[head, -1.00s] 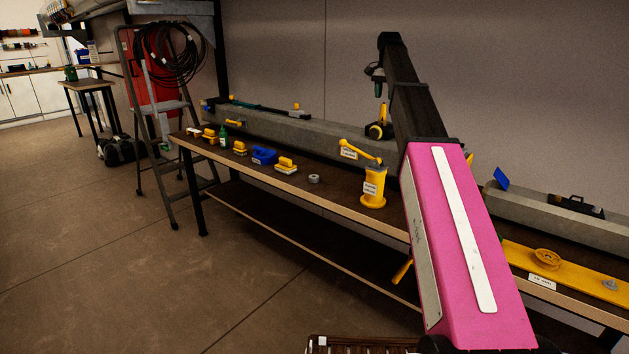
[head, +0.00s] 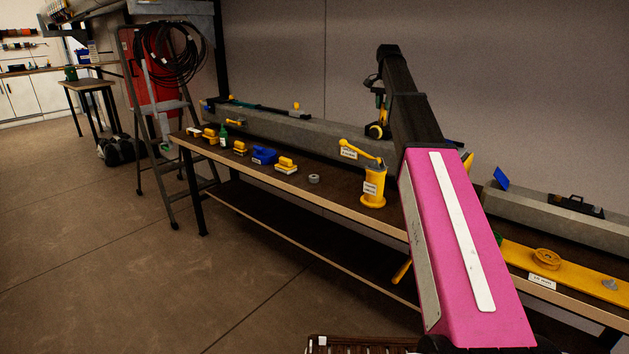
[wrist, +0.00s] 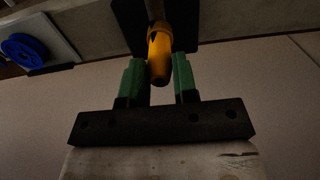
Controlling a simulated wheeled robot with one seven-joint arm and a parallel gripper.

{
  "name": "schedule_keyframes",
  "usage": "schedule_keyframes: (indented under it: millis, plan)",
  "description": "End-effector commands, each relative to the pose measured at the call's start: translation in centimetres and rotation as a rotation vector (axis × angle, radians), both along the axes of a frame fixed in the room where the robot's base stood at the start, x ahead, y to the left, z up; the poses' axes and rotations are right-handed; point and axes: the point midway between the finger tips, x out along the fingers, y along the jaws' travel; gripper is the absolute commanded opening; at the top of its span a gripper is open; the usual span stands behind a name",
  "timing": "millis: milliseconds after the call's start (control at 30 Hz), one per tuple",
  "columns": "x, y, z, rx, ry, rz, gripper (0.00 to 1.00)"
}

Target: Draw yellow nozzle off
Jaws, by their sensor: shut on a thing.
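The yellow nozzle (wrist: 160,60) is a rounded cylinder between the two green fingers of my gripper (wrist: 158,66) in the wrist view. A thin brownish rod shows at its upper end, in front of a dark plate. My gripper is shut on the nozzle. In the head view my gripper (head: 378,88) is small, at the far end of my arm above the back of the bench. Yellow shows just below it there, but whether that is the nozzle is hard to tell.
The long bench (head: 335,193) carries a grey spar (head: 285,132), a yellow labelled post (head: 373,188), a blue block (head: 264,155) and several small yellow items. A yellow board with a spool (head: 546,258) lies at the right. A stepladder (head: 160,130) stands left.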

Motion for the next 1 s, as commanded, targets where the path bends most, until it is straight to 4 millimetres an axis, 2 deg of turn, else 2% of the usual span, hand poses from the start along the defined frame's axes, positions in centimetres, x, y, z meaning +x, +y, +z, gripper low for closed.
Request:
schedule_keyframes:
  millis: [533, 1000]
  plan:
    - [0.0, 0.0, 0.8, -0.001, -0.001, 0.000, 0.00]
    - [0.1, 0.0, 3.9, 0.000, -0.001, 0.000, 0.00]
